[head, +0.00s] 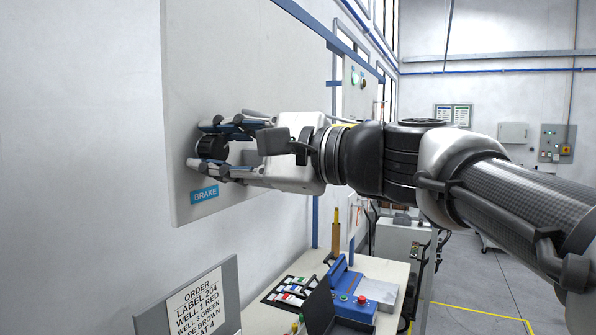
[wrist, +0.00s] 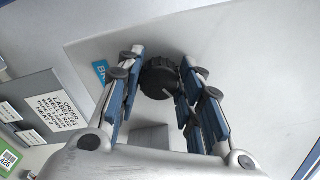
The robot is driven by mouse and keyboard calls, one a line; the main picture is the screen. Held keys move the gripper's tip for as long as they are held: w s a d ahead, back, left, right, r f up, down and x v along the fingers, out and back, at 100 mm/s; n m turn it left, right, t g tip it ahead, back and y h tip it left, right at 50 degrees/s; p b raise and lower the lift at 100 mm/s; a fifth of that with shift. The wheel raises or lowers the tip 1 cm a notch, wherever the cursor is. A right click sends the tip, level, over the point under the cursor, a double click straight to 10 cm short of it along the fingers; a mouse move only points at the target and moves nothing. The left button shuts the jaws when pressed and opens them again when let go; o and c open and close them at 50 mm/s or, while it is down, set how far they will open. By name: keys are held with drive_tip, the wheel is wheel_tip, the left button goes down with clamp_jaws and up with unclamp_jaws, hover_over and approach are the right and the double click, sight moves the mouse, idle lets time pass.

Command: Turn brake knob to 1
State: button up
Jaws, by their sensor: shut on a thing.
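The brake knob (head: 211,148) is a round black knob on a grey wall panel (head: 190,80). A blue label reading BRAKE (head: 204,194) sits just below it. My gripper (head: 214,148) reaches the panel from the right, with one finger above the knob and one below, shut on its sides. In the wrist view the knob (wrist: 160,78) lies between the two fingertips, and a pale pointer line shows on its face. Scale marks around the knob cannot be made out.
An order sign (head: 199,306) stands at lower left, below the panel. A workbench (head: 385,268) below my arm holds a blue device (head: 350,292) and several small coloured items. Open floor (head: 470,290) lies at right. The wall left of the panel is bare.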

drive_tip(key=n+b, duration=0.1)
drive_tip(key=n, duration=0.1)
drive_tip(key=n+b, duration=0.4)
drive_tip(key=shift+f, duration=0.25)
drive_tip(key=n+b, duration=0.4)
drive_tip(key=n, duration=0.2)
drive_tip(key=shift+r, duration=0.1)
drive_tip(key=o, duration=1.1)
drive_tip(key=shift+c, duration=0.2)
drive_tip(key=v, duration=1.2)
